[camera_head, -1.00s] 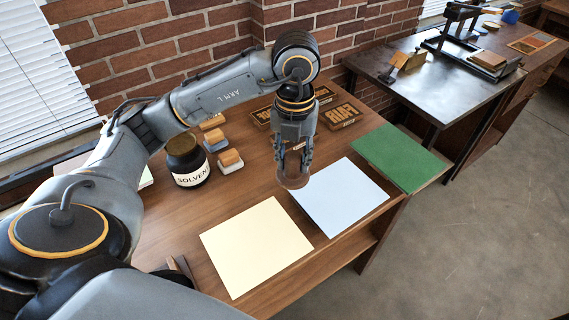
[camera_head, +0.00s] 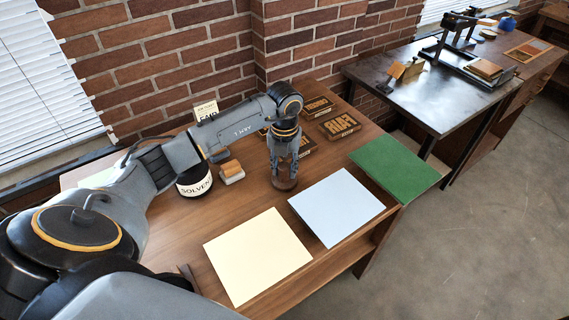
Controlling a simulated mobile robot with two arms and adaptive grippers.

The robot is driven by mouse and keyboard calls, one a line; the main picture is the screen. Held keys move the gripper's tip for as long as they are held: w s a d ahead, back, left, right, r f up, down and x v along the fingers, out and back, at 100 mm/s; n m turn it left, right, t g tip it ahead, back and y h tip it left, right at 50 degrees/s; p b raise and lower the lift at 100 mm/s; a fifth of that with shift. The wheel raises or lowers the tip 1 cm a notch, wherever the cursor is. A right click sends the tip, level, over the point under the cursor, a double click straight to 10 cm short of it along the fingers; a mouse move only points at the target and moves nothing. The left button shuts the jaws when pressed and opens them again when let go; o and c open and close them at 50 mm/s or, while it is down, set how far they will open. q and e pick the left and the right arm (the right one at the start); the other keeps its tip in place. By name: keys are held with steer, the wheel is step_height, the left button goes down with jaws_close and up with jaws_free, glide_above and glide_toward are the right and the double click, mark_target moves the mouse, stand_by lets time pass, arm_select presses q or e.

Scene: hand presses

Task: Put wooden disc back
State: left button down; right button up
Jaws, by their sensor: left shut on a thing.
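The wooden disc (camera_head: 285,183) is a small round brown piece at the tips of my left gripper (camera_head: 284,172). My left gripper points down and is shut on the disc. The disc is over the wooden table (camera_head: 160,235), left of the light blue sheet's upper corner. Whether it touches the tabletop I cannot tell. My right gripper is not in view.
A cream sheet (camera_head: 257,256), a light blue sheet (camera_head: 337,207) and a green sheet (camera_head: 395,168) lie along the front. Lettered wooden blocks (camera_head: 340,124) lie behind. A dark press table (camera_head: 430,95) is at right.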

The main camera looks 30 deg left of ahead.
mark_target(284, 165)
arm_select(q)
steer(key=shift+f, duration=0.1)
steer(key=shift+f, duration=0.15)
steer(key=c, duration=0.9)
jaws_free()
steer(key=shift+c, duration=0.2)
steer(key=shift+r, duration=0.4)
step_height(284, 165, up, 12)
steer(key=b, duration=0.3)
steer(key=shift+f, duration=0.2)
